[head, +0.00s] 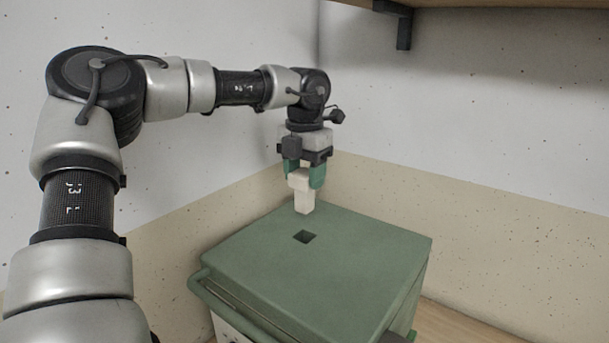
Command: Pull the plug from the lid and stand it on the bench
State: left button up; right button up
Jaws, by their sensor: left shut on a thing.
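A pale, cream-coloured plug (303,195) hangs upright below my left gripper (305,176), which is shut on its upper part with green fingertips. The plug is over the far part of a green lid (360,245). A dark square hole (304,237) shows in the lid, in front of the plug and clear of it. I cannot tell how far the plug's lower end is above the lid. My right gripper is not in view.
The green lid tops a box-like body with a rounded rail (235,318) along its front left. A strip of wooden bench (470,325) shows at the lower right. Walls close in behind, and a shelf with a dark bracket (404,30) hangs at the upper right.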

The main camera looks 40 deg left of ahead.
pick_arm(q)
jog(key=shift+r+p, duration=2.55)
jog(key=shift+r, duration=0.75)
jog(key=shift+f, duration=0.1)
